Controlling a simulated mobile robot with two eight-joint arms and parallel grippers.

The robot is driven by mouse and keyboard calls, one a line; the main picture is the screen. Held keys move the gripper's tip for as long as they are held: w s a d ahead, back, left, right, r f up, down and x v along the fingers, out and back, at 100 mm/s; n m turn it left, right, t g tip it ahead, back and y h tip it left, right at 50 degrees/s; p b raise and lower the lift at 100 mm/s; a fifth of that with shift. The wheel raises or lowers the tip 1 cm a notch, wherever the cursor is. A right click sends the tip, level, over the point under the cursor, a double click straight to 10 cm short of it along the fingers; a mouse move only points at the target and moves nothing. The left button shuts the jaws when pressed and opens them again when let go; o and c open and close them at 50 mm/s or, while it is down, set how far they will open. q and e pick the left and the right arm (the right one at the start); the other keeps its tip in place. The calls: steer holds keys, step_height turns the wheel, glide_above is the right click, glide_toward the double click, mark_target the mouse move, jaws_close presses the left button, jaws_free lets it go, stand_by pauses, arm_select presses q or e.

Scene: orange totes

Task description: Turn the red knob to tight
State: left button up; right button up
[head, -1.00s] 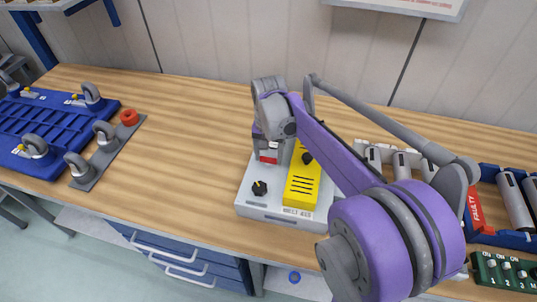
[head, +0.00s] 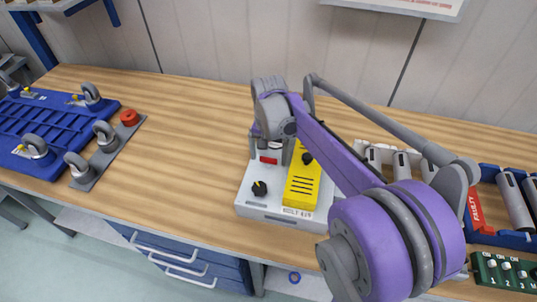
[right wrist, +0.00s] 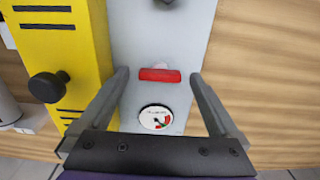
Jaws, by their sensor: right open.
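The red knob (head: 268,160) is a bar-shaped handle on the white face of a bench unit (head: 268,209). In the right wrist view the red knob (right wrist: 160,75) lies crosswise, with a small pale mark just above it. A round gauge (right wrist: 155,118) sits below it, its needle near coloured marks. My right gripper (head: 271,150) is open over the unit. In the right wrist view its fingers (right wrist: 159,76) stand on either side of the knob, with a gap at both ends. My left gripper is not in view.
A yellow block (head: 301,187) with a black knob (right wrist: 46,87) stands close beside the right gripper. Another black knob (head: 259,188) is at the unit's front. A blue tray (head: 60,125) and casters lie left, rollers (head: 515,200) right. The bench between is clear.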

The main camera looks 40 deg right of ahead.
mark_target(269, 159)
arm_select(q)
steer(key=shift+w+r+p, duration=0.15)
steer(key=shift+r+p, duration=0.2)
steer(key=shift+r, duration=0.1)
arm_select(e)
step_height(269, 159, up, 11)
steer(key=shift+f, duration=0.15)
steer(key=shift+s+f, duration=0.1)
